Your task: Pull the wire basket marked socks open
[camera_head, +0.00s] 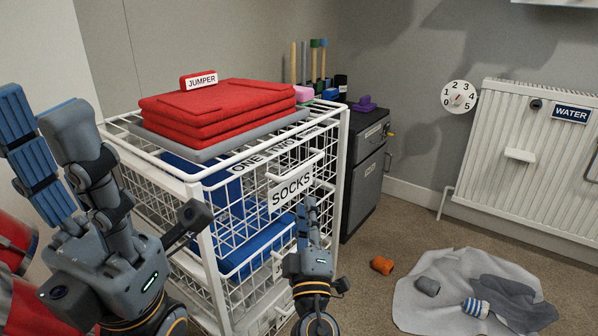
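The wire basket marked socks (291,187) is a white wire drawer in a white frame, with its "SOCKS" sign on the front and blue cloth inside. It looks shut in the frame. My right gripper (307,207) points upward in front of the basket, just below and right of the sign. Its fingers are seen nearly edge-on and overlap the wire, so contact and opening cannot be told. My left gripper (38,118) is large at the left, fingers up and apart, empty. It hides part of the frame's left side.
Folded red jumpers (215,115) with a "JUMPER" sign lie on top of the frame. A dark cabinet (366,170) stands behind it. At right are a radiator (540,150) and a grey cloth (415,308) with socks on the carpet. Carpet between is mostly clear.

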